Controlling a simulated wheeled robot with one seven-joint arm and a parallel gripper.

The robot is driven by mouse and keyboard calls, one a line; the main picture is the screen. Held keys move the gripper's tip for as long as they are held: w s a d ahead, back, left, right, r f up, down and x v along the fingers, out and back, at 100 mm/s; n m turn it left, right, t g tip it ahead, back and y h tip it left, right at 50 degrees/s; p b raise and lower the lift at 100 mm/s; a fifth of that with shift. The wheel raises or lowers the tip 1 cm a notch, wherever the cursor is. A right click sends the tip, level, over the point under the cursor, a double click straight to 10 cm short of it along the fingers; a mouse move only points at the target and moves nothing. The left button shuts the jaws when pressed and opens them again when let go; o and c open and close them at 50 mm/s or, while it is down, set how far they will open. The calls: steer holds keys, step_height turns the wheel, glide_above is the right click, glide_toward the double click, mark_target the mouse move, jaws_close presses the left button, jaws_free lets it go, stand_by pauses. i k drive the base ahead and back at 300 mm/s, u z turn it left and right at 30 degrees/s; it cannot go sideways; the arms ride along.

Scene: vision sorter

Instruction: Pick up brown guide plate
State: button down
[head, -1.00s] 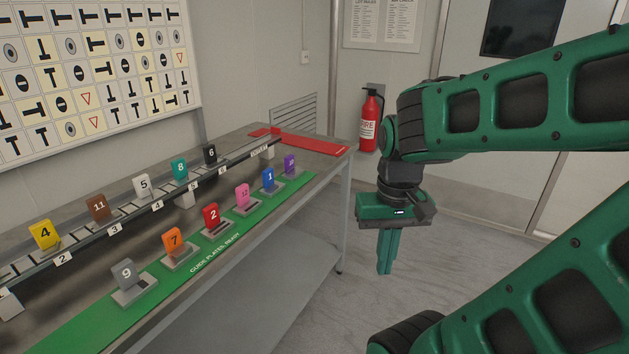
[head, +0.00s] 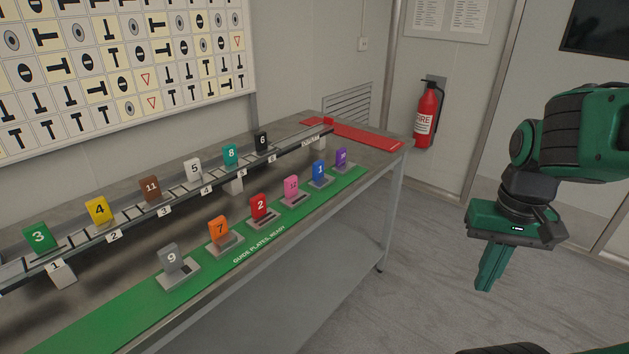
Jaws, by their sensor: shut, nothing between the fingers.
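The brown guide plate (head: 150,190), marked 11, stands upright on the raised rail (head: 165,211) at the back of the table, between the yellow plate (head: 98,211) marked 4 and the white plate (head: 193,169) marked 5. My gripper (head: 484,288) points down over the floor, to the right of the table and well apart from the brown plate. Its fingers are together and hold nothing.
A green strip (head: 110,328) along the table's front holds several plates in stands, including the grey 9 (head: 172,260) and orange 7 (head: 219,231). A red mat (head: 365,137) lies at the far end. A fire extinguisher (head: 427,115) hangs on the wall. Floor right of the table is clear.

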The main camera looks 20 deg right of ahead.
mark_target(155, 199)
steer(key=k, duration=0.5)
steer(key=u, duration=0.85)
steer(key=i, duration=1.45)
steer(key=u, duration=0.3)
